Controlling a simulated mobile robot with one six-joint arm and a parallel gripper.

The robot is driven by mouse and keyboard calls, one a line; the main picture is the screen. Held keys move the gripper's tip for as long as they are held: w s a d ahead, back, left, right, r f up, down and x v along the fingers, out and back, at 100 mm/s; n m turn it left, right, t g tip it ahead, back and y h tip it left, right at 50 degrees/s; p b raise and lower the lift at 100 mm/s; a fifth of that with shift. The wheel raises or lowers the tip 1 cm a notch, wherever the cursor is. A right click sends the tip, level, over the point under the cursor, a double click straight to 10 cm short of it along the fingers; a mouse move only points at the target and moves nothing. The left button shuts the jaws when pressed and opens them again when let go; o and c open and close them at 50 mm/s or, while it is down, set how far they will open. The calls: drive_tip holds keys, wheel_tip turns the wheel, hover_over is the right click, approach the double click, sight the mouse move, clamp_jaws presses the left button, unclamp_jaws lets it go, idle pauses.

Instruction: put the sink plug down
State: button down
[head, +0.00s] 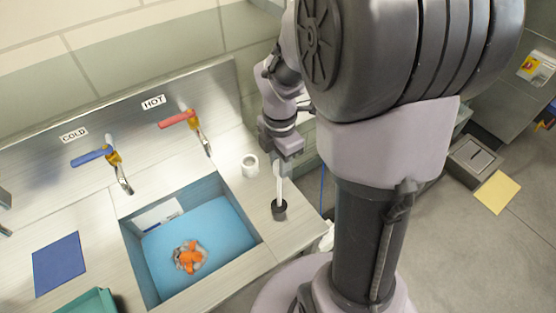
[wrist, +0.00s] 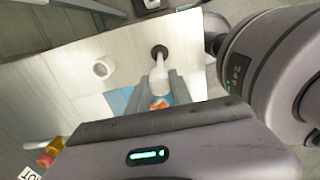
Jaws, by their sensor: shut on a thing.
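The sink plug (head: 279,210) appears as a dark round piece at the lower end of a white handle. My gripper (head: 285,160) is shut on the upper part of the white handle, which points down to the right-hand counter beside the sink. In the wrist view the plug's dark end (wrist: 158,51) lies beyond my gripper (wrist: 161,85), over the pale counter. The dark end is at or very near the counter surface; I cannot tell whether it touches. The fingers partly hide the handle's top.
The sink (head: 215,225) has a blue bottom with an orange object (head: 189,257) in it. A white cup-like ring (head: 250,165) stands on the counter close to the plug. The counter's front right edge is near. A blue mat (head: 60,264) lies left of the sink.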

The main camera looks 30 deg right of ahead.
drive_tip(key=c, duration=1.1)
unclamp_jaws()
drive_tip(key=shift+f, duration=0.1)
drive_tip(key=shift+c, duration=0.2)
